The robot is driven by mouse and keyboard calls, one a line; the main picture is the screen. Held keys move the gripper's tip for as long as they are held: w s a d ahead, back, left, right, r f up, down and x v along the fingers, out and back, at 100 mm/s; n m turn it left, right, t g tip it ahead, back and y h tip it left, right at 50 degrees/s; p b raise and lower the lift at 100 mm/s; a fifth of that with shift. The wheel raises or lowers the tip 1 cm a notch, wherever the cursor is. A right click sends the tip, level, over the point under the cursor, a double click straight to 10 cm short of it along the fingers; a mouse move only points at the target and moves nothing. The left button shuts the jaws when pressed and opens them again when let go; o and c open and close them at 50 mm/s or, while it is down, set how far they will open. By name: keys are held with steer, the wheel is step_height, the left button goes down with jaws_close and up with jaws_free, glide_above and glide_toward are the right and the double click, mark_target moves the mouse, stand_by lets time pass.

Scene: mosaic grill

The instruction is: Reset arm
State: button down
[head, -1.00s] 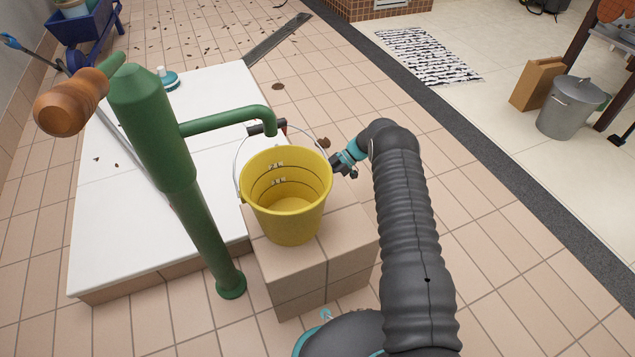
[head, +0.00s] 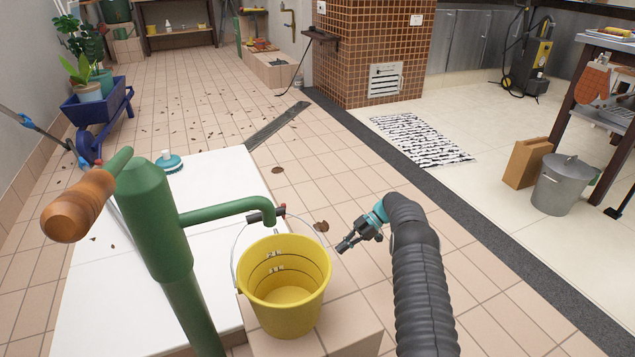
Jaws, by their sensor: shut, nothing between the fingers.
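My arm (head: 421,285), in a dark ribbed sleeve, rises from the bottom right of the head view and bends over at the top. My gripper (head: 342,246) is at its end, pointing left and down. It is shut and empty, to the right of the yellow bucket (head: 285,310) and apart from it. The bucket stands upright on a tiled block (head: 353,330), its handle raised to the spout of the green pump (head: 160,225). The bucket's bottom looks yellow.
A white slab (head: 95,290) lies behind and left of the pump. A blue wheelbarrow (head: 100,108) stands at the far left. The tiled floor between is mostly clear, with scattered leaves.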

steer(key=s+d+f+m+h, duration=0.2)
steer(key=s+f+m, duration=0.2)
steer(key=f+m, duration=0.5)
steer(key=s+r+m+t+h+p, duration=0.15)
steer(key=s+r+m, duration=0.4)
steer(key=r, duration=0.55)
steer(key=s+d+r+m+h+p, duration=0.1)
steer(key=s+r+m+h, duration=0.25)
steer(key=s+r, duration=0.55)
steer(key=s+r+m+t+h+p, duration=0.1)
steer(key=s+r+m, duration=0.35)
steer(key=r, duration=0.85)
steer(key=s+a+r+t+h+p, duration=0.2)
steer(key=s+r+t+p, duration=0.4)
steer(key=s+r, duration=1.6)
steer(key=shift+s+a+r+t, duration=0.25)
steer(key=shift+a+r+t, duration=0.1)
steer(key=shift+a, duration=0.05)
